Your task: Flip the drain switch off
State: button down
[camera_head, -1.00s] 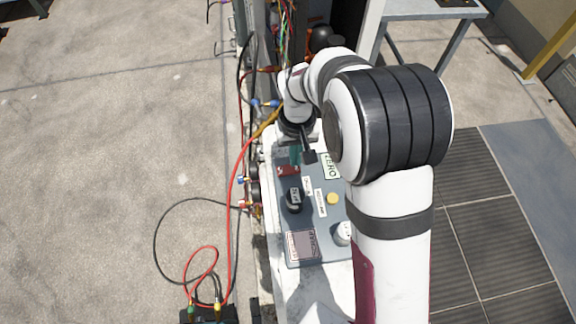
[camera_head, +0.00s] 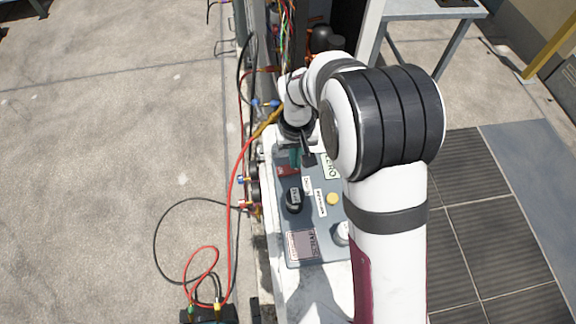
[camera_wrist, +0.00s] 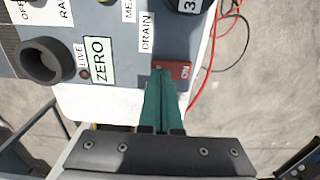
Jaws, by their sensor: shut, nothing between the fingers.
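The red drain switch (camera_wrist: 177,70) is a small rocker on the grey control panel (camera_wrist: 120,15), beside a white label reading DRAIN (camera_wrist: 147,32). Light markings show on its right end; its tilt is hard to read. The switch also shows in the head view (camera_head: 286,171). My gripper (camera_wrist: 161,72) has teal fingers shut together and empty. Its tips overlap the left end of the switch in the wrist view, hiding part of it; I cannot tell if they touch. In the head view the gripper (camera_head: 295,160) is just above the switch.
A black round knob (camera_wrist: 45,60) and the ZERO label (camera_wrist: 99,60) are left of the switch. A black selector knob (camera_head: 294,200), a yellow button (camera_head: 333,199) and a display (camera_head: 302,245) share the panel. Red hose (camera_head: 232,190) runs along the panel's left side.

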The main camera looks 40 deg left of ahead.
jog(key=shift+f, duration=0.45)
jog(key=shift+r, duration=3.55)
jog(key=d+r+m, duration=0.3)
jog(key=d+r, duration=0.1)
jog(key=d, duration=0.3)
jog(key=d+r+m, duration=0.2)
jog(key=d+r, duration=0.2)
jog(key=d, duration=0.3)
jog(key=s+d+r+m+y, duration=0.1)
jog(key=s+d+m, duration=0.8)
jog(key=s+d, duration=0.5)
jog(key=shift+s+d+r+m+y, duration=0.15)
jog(key=shift+s+r+m+y, duration=0.2)
jog(key=shift+s, duration=0.45)
